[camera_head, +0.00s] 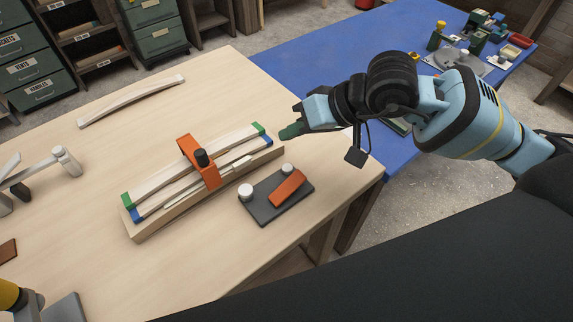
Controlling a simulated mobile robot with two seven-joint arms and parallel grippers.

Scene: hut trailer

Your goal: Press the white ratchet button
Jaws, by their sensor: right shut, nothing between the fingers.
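A dark grey plate (268,212) lies on the wooden table near its front right edge. It carries a white round button (246,191) at its left, a second white knob (287,169) at its back, and an orange lever (288,188). I cannot tell which white piece is the ratchet button. My left gripper is not in view.
A curved pale strip (130,102) lies behind. A blue table (330,55) adjoins at back right. Bare tabletop lies in front of the jig.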

